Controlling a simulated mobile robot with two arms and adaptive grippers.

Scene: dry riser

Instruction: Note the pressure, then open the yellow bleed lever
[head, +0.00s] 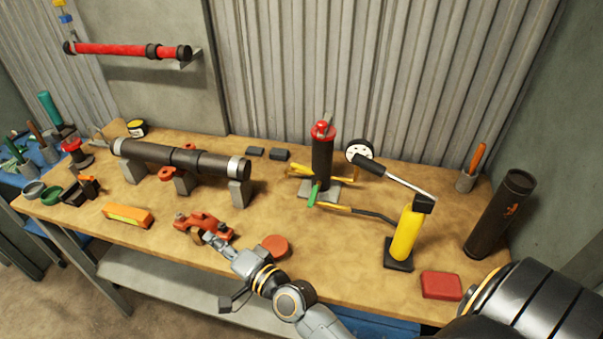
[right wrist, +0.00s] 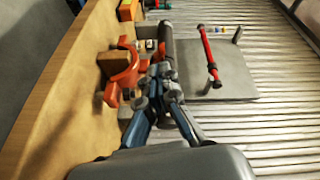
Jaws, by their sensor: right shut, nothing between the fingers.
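A gauge with a white face and black rim (head: 360,150) stands at the back right of the bench; its reading is too small to make out. A yellow lever (head: 334,208) sticks out low beside a dark upright fitting with a red top (head: 322,155); a green handle (head: 313,194) is next to it. I cannot tell which yellow part is the bleed lever. My right gripper (head: 217,242) is shut and empty, at the bench front by an orange-red clamp (head: 197,224), left of the levers. It also shows shut in the right wrist view (right wrist: 160,72). My left gripper is out of view.
A dark pipe (head: 180,158) lies on grey blocks at the left. A red disc (head: 275,246) and red block (head: 441,285) lie near the front edge.

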